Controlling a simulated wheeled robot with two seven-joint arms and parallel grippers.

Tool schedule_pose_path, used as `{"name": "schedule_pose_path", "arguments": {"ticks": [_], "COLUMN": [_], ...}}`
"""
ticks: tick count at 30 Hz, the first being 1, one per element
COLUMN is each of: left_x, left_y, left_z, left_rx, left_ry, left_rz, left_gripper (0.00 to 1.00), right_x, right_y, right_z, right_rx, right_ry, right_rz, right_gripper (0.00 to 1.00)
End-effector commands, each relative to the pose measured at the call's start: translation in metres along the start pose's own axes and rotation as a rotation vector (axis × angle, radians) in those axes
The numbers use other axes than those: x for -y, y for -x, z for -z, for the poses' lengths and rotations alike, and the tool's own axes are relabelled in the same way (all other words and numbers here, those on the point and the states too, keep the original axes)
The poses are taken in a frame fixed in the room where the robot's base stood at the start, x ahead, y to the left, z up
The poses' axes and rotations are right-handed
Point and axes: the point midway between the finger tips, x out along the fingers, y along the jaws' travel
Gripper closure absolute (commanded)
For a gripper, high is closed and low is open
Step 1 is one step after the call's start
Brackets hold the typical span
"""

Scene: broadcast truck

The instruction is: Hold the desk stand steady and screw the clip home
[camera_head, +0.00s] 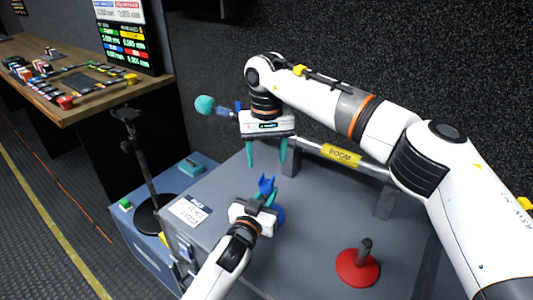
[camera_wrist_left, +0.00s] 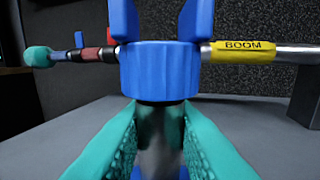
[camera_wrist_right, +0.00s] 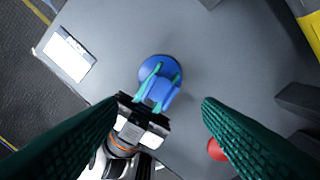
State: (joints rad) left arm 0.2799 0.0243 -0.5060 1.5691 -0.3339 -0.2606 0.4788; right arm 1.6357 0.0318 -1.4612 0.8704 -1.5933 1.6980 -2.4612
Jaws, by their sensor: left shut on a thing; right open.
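The desk stand has a round blue base (camera_head: 281,214) and a dark and silver post (camera_wrist_left: 160,140). The blue clip (camera_head: 266,184) sits on top of the post, its ribbed collar (camera_wrist_left: 160,72) and two upright prongs filling the left wrist view. I cannot tell how far the collar is screwed down. My left gripper (camera_head: 263,198) is shut on the post just below the collar, and the stand looks upright. My right gripper (camera_head: 267,155) is open and empty, pointing down above and behind the clip. Its spread fingers (camera_wrist_right: 160,102) show clear of the stand.
A boom pole with a yellow label (camera_head: 341,155) and a teal microphone (camera_head: 205,104) lies across supports behind the stand. A red-based post (camera_head: 357,268) stands at the right. A white card (camera_head: 190,210) lies left of the stand. The grey top between is clear.

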Motion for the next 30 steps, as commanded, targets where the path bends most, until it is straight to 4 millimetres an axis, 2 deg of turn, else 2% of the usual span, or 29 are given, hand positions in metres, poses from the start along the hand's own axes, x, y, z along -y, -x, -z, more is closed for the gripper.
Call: {"name": "schedule_pose_path", "arguments": {"ticks": [10, 24, 30], "left_x": [0.0, 0.0, 0.0], "left_y": [0.0, 0.0, 0.0], "left_z": [0.0, 0.0, 0.0], "left_rx": [0.0, 0.0, 0.0], "left_ry": [0.0, 0.0, 0.0], "left_rz": [0.0, 0.0, 0.0], "left_gripper": [1.0, 1.0, 1.0], "right_x": [0.0, 0.0, 0.0], "right_y": [-0.005, -0.07, -0.08], "right_z": [0.0, 0.0, 0.0], "right_rx": [-0.001, -0.003, 0.0], "right_ry": [-0.002, -0.004, -0.004], "right_rz": [0.0, 0.0, 0.001], "right_gripper": [0.4, 0.4, 0.4]}}
